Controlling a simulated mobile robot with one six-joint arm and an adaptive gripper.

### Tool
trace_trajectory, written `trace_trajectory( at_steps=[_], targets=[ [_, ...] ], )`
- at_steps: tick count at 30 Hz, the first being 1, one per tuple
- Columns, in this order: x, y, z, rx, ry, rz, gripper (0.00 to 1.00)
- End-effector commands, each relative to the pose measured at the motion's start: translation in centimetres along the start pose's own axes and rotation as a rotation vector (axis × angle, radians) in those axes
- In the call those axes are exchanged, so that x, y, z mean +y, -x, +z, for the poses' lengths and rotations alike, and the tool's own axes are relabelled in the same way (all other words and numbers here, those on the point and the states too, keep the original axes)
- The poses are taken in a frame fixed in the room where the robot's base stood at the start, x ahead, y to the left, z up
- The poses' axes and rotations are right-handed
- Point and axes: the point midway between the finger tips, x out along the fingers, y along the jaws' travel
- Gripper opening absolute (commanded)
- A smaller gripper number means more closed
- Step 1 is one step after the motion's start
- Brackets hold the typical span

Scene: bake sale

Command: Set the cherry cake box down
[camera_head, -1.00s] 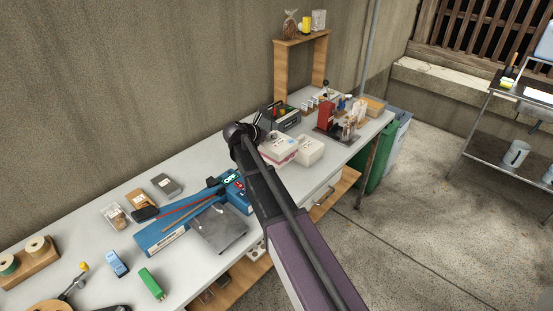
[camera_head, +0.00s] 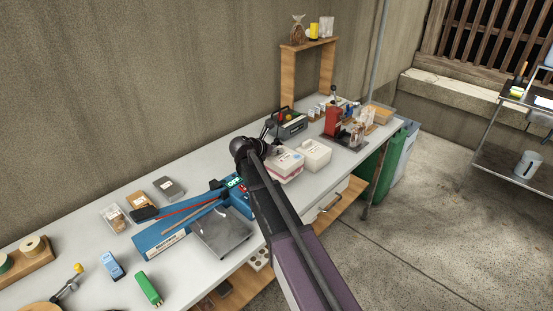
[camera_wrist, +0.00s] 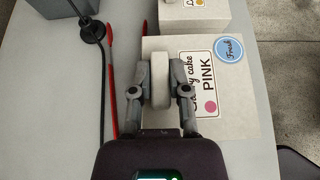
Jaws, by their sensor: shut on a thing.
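The cherry cake box (camera_wrist: 238,100) is a white carton with a "Cherry cake PINK" label and a blue "Fresh" sticker on top. In the head view the box (camera_head: 285,164) shows a pink band and sits at the worktable's front part, partly behind my arm. My gripper (camera_wrist: 165,80) is above the box, its two fingers closed on the pale raised grip in the middle of its lid. The box's underside is hidden, so I cannot tell whether it touches the table (camera_head: 225,165).
A second white box (camera_head: 314,154) stands just beyond, with a narrow gap. A grey-black device (camera_head: 288,124) is behind, and a red machine (camera_head: 333,121) is further right. A blue sealer (camera_head: 180,228) and a grey tray (camera_head: 222,235) lie to the left.

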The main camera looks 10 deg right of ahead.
Motion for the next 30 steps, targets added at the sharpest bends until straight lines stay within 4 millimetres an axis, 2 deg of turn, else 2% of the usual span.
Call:
trace_trajectory(
  at_steps=[5,18,30],
  targets=[
    [0.0,-0.2,-0.4,-0.001,0.001,0.0,0.0],
    [0.0,-1.8,-3.2,-0.001,0.001,0.0,0.0],
    [0.0,-1.8,-3.3,-0.001,0.001,0.0,0.0]
  ],
)
